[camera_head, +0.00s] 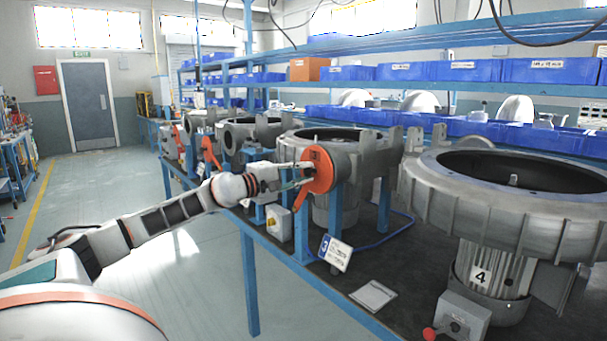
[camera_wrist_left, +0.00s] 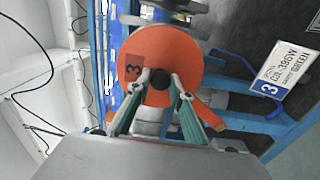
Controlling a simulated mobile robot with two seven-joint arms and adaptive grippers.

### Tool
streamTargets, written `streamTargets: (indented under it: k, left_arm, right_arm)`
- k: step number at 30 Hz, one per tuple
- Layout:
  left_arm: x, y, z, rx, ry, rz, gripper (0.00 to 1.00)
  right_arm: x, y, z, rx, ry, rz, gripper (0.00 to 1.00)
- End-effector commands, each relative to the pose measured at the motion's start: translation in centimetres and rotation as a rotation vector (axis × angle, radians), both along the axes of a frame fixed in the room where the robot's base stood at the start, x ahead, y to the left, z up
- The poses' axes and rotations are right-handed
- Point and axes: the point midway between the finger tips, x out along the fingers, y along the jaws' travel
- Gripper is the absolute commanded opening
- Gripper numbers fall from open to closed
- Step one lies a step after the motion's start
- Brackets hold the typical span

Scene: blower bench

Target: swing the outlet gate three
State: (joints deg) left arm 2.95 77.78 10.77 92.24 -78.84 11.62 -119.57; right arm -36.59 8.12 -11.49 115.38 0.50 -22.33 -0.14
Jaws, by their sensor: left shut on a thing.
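The orange outlet gate three (camera_head: 323,180) is a round disc marked 3 on the near side of the third blower (camera_head: 345,150), with a short orange tab pointing down. It also fills the middle of the left wrist view (camera_wrist_left: 185,50), with a black knob (camera_wrist_left: 160,79) at its centre. My left gripper (camera_head: 306,177) reaches it from the left, and its two green-padded fingers (camera_wrist_left: 161,80) are closed on the knob from both sides. The disc hides whatever part of the outlet lies behind it. My right gripper is not in view.
Blower four (camera_head: 500,210) stands close on the right, with a red-knobbed control box (camera_head: 458,318) in front. A sign marked 3 (camera_head: 335,253) and a flat card (camera_head: 373,295) are on the bench's near edge. Other blowers with orange gates stand farther left. The floor (camera_head: 130,190) at left is clear.

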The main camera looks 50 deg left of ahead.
Motion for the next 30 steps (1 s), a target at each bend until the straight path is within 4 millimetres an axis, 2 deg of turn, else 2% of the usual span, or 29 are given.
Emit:
streamTargets:
  k: [4, 5, 6, 7, 14, 20, 30]
  left_arm:
    - [0.0, -0.3, -0.3, 0.0, 0.006, -0.006, 0.0]
    - [0.0, -0.3, -0.4, 0.001, 0.007, -0.007, 0.23]
    - [0.0, -0.3, -0.4, 0.001, 0.007, -0.007, 0.34]
    - [0.0, -0.3, -0.4, 0.0, 0.007, -0.007, 0.38]
    - [0.0, -0.2, -0.3, -0.001, 0.005, -0.004, 0.38]
    - [-0.1, -0.2, -0.3, -0.002, 0.005, -0.004, 0.38]
    - [-1.6, -0.2, -0.6, -0.005, 0.008, -0.006, 0.38]
  right_arm:
    - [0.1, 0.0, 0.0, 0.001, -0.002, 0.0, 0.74]
    - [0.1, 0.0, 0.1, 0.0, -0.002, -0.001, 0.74]
    - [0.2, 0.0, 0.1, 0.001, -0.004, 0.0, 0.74]
    - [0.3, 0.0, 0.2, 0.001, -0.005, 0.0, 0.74]
    - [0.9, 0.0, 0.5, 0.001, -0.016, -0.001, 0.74]
    - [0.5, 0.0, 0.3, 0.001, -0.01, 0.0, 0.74]
    - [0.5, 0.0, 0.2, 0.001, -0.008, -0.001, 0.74]
